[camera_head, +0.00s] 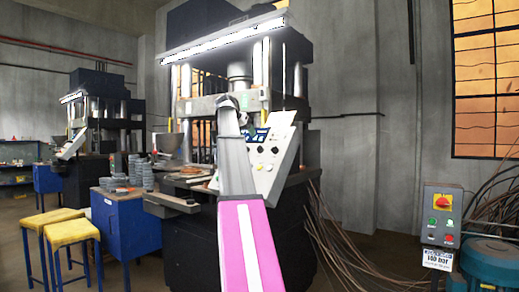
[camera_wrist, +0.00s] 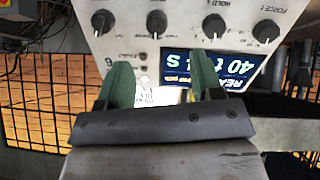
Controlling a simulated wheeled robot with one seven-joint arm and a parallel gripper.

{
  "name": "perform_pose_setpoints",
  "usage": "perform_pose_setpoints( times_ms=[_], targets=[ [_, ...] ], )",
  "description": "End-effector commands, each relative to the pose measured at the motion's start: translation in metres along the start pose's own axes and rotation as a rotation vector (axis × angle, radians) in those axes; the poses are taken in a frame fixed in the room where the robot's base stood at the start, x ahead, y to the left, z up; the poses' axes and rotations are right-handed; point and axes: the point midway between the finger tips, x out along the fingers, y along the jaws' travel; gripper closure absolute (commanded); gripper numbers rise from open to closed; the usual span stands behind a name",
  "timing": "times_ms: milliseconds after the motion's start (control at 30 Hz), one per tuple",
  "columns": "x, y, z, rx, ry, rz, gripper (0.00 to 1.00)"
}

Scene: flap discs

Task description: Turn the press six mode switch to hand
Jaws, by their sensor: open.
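The press control panel (camera_head: 270,160) is a light sloping console on the front of the large press, partly hidden behind my arm. In the wrist view the panel (camera_wrist: 185,12) appears upside down, with a row of black knobs (camera_wrist: 156,22), a lit display (camera_wrist: 225,68) and a printed 6. Labels near two knobs read HOLD and FORCE; I cannot tell which knob is the mode switch. My gripper (camera_wrist: 160,74) has green fingers spread apart and empty, in front of the panel below the knob row in the picture. It covers part of the display and a white label.
A blue cabinet (camera_head: 118,222) with stacked grey discs (camera_head: 143,175) stands left of the press. Two yellow stools (camera_head: 70,232) are at the lower left.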

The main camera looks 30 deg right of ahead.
Motion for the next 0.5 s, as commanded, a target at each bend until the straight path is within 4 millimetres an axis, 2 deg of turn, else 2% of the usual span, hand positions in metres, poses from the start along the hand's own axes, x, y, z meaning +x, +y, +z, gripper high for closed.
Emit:
perform_pose_setpoints(
  times_ms=[167, 267, 500],
  targets=[
    [0.002, 0.006, -0.006, 0.012, 0.004, 0.007, 0.4],
    [0.014, 0.006, -0.006, 0.012, 0.003, 0.008, 0.4],
    [0.056, 0.006, -0.006, 0.011, 0.003, 0.008, 0.4]
  ],
)
